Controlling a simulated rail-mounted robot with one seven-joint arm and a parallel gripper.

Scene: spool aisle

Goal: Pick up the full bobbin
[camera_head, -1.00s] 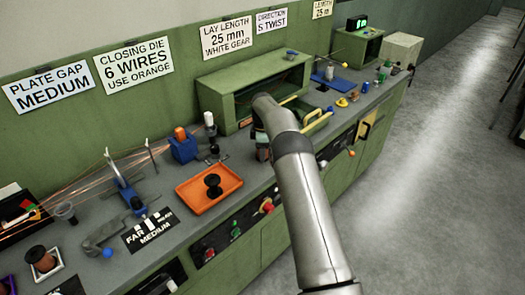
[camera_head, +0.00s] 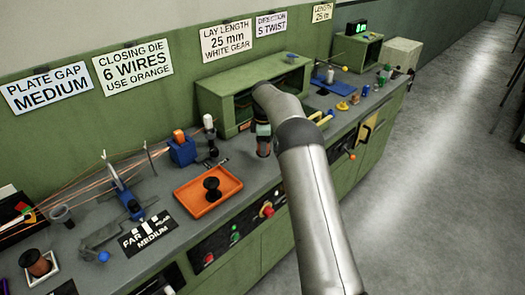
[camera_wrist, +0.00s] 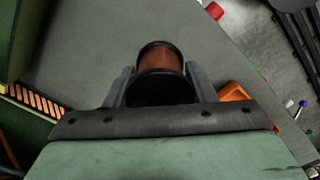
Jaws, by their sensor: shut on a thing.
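The full bobbin (camera_wrist: 160,60), wound with copper-coloured wire between black flanges, is between the two grey fingers of my gripper (camera_wrist: 160,78) in the wrist view. The fingers are shut on it, one on each side. In the head view my gripper (camera_head: 263,130) is in front of the green cabinet, with the bobbin (camera_head: 264,149) low in it, partly hidden. I cannot tell whether the bobbin's lower end touches the bench. An empty black spool (camera_head: 211,188) stands in the orange tray (camera_head: 190,205), to the left of my gripper.
The green open-fronted cabinet (camera_head: 222,88) stands behind my gripper. A blue block (camera_head: 182,149) and a white-topped post (camera_head: 209,122) stand to the left. Another copper bobbin (camera_head: 38,263) sits at the far left. Small parts and a blue mat lie to the right.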

